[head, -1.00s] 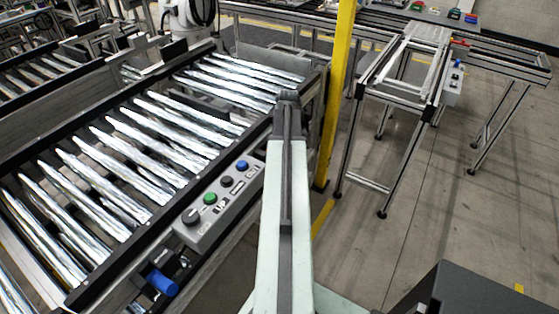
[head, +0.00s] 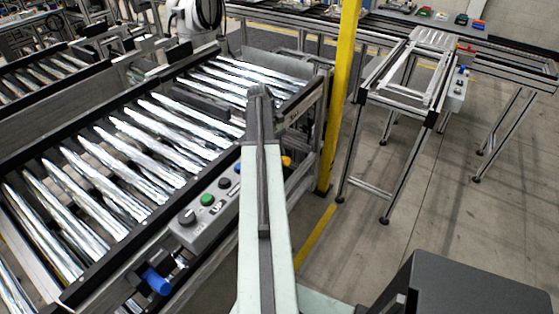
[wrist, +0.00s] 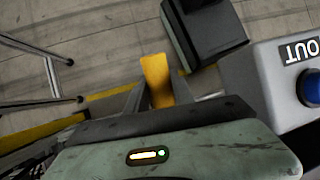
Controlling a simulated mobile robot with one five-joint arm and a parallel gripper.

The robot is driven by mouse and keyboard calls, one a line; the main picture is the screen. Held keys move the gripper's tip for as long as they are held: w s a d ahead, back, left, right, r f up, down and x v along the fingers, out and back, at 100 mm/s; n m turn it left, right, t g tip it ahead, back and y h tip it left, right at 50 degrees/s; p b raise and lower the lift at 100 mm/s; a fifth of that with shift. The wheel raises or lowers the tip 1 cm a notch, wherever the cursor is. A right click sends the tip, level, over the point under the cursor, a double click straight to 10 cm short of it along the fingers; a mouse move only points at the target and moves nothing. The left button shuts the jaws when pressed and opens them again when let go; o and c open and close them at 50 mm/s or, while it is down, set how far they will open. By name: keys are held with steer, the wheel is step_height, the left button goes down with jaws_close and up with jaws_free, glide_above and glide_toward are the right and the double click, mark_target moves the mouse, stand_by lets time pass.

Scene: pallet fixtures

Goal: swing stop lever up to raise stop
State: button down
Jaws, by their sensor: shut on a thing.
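The stop lever appears as an orange-yellow handle (wrist: 156,80) standing between my fingers in the wrist view. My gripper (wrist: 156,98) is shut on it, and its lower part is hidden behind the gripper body. In the head view an orange-yellow piece (head: 287,162) shows just right of my arm, at the side of the roller conveyor (head: 100,258). My gripper's fingers are hidden by my arm in that view. I cannot tell the lever's exact angle or see the stop itself.
A grey control box (head: 205,212) with buttons is on the conveyor's side, left of my arm; its blue button (wrist: 312,88) is close to the gripper's right. A blue handle (head: 157,282) sticks out lower left.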

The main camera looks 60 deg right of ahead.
steer(key=c, duration=1.1)
jaws_free()
steer(key=p+v, duration=0.7)
steer(key=v, duration=0.1)
